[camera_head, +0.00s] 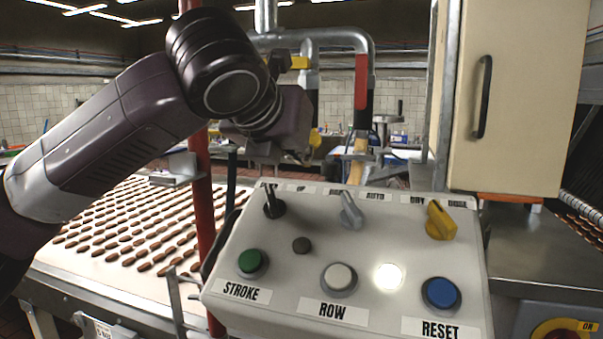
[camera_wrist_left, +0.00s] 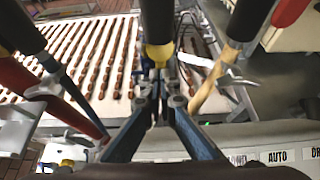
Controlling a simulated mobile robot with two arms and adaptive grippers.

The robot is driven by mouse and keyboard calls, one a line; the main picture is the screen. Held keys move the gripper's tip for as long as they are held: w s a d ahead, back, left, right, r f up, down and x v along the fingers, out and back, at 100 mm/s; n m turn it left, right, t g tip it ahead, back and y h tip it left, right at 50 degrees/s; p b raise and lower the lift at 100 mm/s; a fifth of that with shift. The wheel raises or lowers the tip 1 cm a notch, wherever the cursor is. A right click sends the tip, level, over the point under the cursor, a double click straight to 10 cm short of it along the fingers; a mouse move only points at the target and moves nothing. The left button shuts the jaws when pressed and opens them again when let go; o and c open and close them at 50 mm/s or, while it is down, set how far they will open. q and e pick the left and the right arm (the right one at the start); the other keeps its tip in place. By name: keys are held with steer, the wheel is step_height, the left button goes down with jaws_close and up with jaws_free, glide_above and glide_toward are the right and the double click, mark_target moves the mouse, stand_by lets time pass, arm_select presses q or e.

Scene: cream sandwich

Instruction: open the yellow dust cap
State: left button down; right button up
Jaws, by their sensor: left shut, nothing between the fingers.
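The yellow dust cap (camera_wrist_left: 159,54) sits on the lower end of a black hose in the left wrist view, at the upper middle. In the head view a small yellow piece (camera_head: 315,136) below a dark hose looks like the same cap. My left gripper (camera_wrist_left: 163,97) is shut and empty, its fingertips just below the cap in the wrist view; I cannot tell whether they touch it. In the head view my arm mostly hides this gripper (camera_head: 297,157). My right gripper is not in view.
A control panel (camera_head: 317,250) with buttons and switches stands in front. A red post (camera_head: 201,200), a pipe with a red handle (camera_head: 361,82) and a wooden handle (camera_wrist_left: 211,83) are close by. Rows of brown pieces lie on a conveyor (camera_head: 75,262). A beige cabinet (camera_head: 530,100) stands right.

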arm_select(q)
steer(key=shift+w+d+f+t, duration=0.2)
steer(key=shift+w+f+t, duration=0.35)
steer(key=shift+f+t, duration=0.15)
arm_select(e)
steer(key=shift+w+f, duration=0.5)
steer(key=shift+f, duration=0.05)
arm_select(q)
steer(key=shift+s+r, duration=0.2)
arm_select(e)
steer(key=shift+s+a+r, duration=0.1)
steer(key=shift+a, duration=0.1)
